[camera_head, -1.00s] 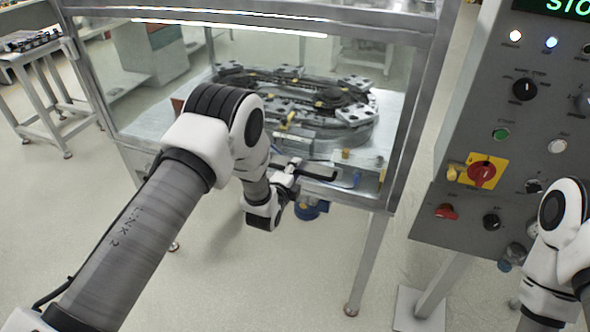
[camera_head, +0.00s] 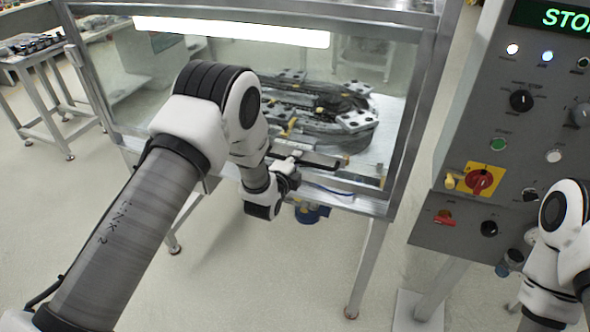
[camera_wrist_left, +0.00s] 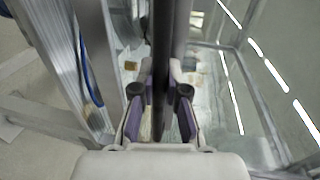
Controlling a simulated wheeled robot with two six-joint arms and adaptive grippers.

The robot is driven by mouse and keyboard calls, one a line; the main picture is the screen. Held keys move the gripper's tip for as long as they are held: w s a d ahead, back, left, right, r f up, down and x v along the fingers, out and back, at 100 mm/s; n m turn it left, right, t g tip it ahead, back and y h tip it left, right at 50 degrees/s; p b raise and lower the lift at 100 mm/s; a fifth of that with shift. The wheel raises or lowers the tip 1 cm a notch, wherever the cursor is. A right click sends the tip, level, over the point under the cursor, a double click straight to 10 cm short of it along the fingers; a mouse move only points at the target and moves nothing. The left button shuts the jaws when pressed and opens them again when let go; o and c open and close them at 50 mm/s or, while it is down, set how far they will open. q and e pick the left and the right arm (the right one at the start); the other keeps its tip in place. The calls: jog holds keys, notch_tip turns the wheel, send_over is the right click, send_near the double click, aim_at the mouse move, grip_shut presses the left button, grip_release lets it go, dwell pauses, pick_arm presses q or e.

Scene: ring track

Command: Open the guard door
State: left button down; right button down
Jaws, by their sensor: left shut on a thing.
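The guard door (camera_head: 150,100) is a clear pane in a metal frame on the front of the enclosure. Its dark bar handle (camera_head: 318,160) is near the pane's lower edge. My left gripper (camera_head: 290,166) is at the handle, partly hidden by its own wrist. In the left wrist view, the handle (camera_wrist_left: 162,50) runs as a dark bar between the two purple-padded fingers, which are shut on it. The door's lower edge appears slightly raised from the frame's bottom rail. My right arm shows at the right edge; its gripper is out of view.
The grey control panel (camera_head: 470,130) stands to the right, with a red and yellow switch (camera_head: 480,180) and a green display. The ring track (camera_head: 320,105) lies inside the enclosure. A side table (camera_head: 45,65) stands at the far left. Open floor lies in front.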

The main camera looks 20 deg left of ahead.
pick_arm(q)
notch_tip(320, 180, up, 31)
jog(key=p, duration=0.9)
jog(key=shift+f, duration=0.1)
jog(key=c, duration=1.2)
grip_release()
jog(key=shift+f, duration=0.15)
send_near(300, 47)
jog(key=v, duration=0.5)
jog(key=shift+s+d, duration=0.1)
